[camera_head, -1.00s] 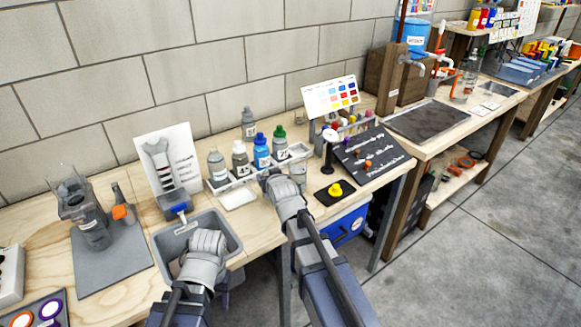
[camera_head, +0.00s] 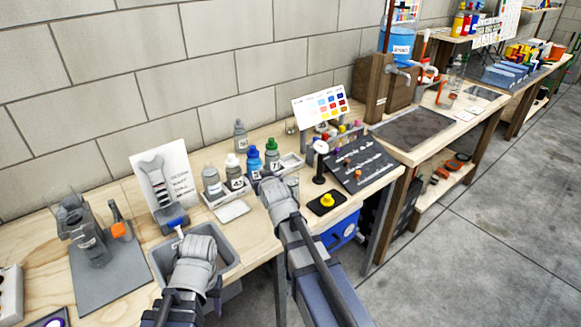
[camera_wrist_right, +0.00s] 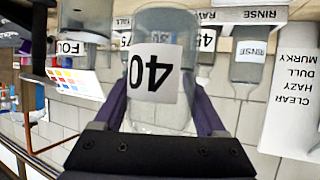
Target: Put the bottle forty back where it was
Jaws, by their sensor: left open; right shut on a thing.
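The bottle forty (camera_wrist_right: 160,70) is clear, with a white label reading 40 upside down in the right wrist view. My right gripper (camera_wrist_right: 165,108) is shut on it, one finger on each side. In the head view my right gripper (camera_head: 275,188) is just in front of the bottle rack (camera_head: 222,199), and its own body hides most of its grasp. The rack holds several bottles, among them a blue-capped bottle (camera_head: 254,163) and a green-capped bottle (camera_head: 272,154). Its right end (camera_head: 291,162) looks empty.
Another bottle (camera_head: 240,136) stands behind the rack. A black pad with a yellow knob (camera_head: 327,200) and a dark board (camera_head: 357,162) lie to the right. A colour chart (camera_head: 321,106) stands behind.

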